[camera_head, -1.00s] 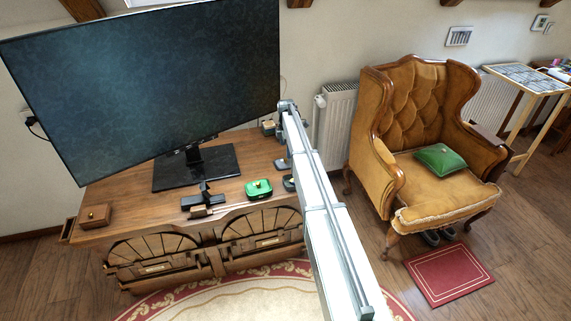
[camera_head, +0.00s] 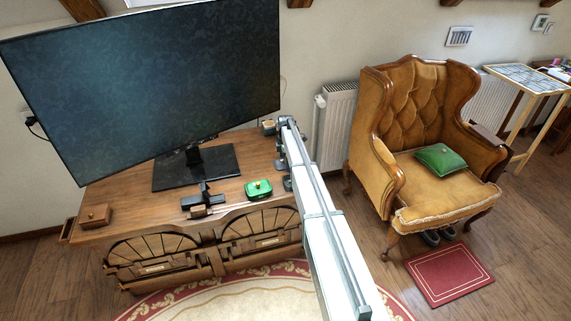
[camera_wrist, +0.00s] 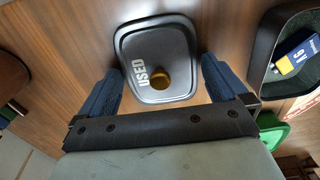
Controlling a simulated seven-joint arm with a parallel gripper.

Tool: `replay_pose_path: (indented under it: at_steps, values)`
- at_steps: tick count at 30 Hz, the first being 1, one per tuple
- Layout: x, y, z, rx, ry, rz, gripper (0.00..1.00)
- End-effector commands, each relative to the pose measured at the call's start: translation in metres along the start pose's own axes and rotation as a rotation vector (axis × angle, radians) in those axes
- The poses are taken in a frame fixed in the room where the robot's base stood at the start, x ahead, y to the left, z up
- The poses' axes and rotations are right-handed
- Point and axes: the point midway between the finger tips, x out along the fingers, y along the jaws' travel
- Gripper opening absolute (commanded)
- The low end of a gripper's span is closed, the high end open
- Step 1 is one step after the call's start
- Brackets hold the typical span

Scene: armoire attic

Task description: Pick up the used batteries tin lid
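The used batteries tin lid (camera_wrist: 135,45) is a dark, rounded plate with white "USED" lettering and a round brass knob (camera_wrist: 160,77). It lies on the wooden desk top in the wrist view. My gripper (camera_wrist: 160,68) is open, its two blue fingers spread to the left and right of the lid with the knob between them. I cannot tell whether the fingers touch the lid. An open dark tin (camera_wrist: 262,62) stands to the right with a blue-and-yellow 9V battery (camera_wrist: 297,55) inside. In the head view my arm hides most of the lid and the gripper's fingers.
A green tin with a yellow knob (camera_head: 258,190) stands near the desk's front edge, left of my arm. A black stand (camera_head: 203,198) and a small wooden box (camera_head: 95,215) are further left. A large monitor (camera_head: 150,85) fills the desk's back.

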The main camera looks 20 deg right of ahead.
Motion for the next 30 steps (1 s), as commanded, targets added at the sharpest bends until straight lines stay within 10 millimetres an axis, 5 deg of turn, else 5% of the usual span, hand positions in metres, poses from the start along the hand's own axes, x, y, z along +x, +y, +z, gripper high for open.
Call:
replay_pose_path:
  at_steps: [11,20,30]
  values:
    - [0.0,0.0,0.0,0.0,0.0,0.0,0.63]
    - [-0.004,0.0,0.0,0.0,0.0,0.0,0.62]
    - [-0.056,0.0,0.0,0.0,0.0,0.001,0.62]
